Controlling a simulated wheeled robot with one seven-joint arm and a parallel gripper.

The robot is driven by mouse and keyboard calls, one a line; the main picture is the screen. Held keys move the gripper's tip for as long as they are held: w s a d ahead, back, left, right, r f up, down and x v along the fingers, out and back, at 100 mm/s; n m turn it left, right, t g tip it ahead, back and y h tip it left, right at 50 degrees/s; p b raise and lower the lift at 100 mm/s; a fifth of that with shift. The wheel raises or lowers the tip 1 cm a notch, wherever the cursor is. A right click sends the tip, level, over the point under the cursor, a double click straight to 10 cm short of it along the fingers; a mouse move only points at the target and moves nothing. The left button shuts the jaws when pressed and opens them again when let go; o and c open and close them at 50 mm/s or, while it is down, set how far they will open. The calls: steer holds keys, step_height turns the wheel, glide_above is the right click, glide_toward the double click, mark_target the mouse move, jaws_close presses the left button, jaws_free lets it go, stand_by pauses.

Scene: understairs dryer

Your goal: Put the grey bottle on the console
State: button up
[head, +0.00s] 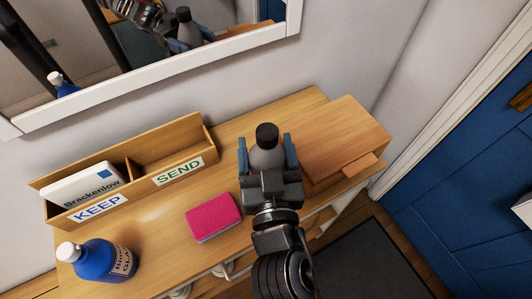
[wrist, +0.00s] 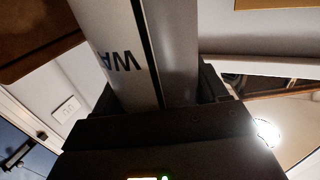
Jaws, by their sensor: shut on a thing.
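The grey bottle (head: 266,155) has a black cap and stands roughly upright between the blue-tipped fingers of my gripper (head: 267,150). My gripper is shut on it. In the wrist view the bottle (wrist: 120,50) fills the middle, with dark letters "WA" on its side; its lower end is hidden behind the gripper. The console (head: 160,235) is a wooden table along the wall. The bottle appears over its right part, beside the wooden box. The gripper hides the bottle's base, so I cannot tell whether it touches the top.
On the console are a two-slot sorter (head: 165,180) labelled KEEP and SEND, a white Brackenlow box (head: 82,185), a blue bottle (head: 98,261), a pink sponge (head: 213,217) and a wooden box (head: 345,138) at right. A mirror (head: 170,62) hangs behind; a blue door (head: 470,170) stands right.

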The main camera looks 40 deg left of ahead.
steer(key=shift+f, duration=0.65)
steer(key=shift+f, duration=0.15)
steer(key=o, duration=1.4)
steer(key=shift+c, duration=0.2)
steer(key=b+v, duration=0.3)
steer(key=v, duration=0.9)
steer(key=shift+r+b, duration=0.2)
steer(key=shift+b, duration=0.1)
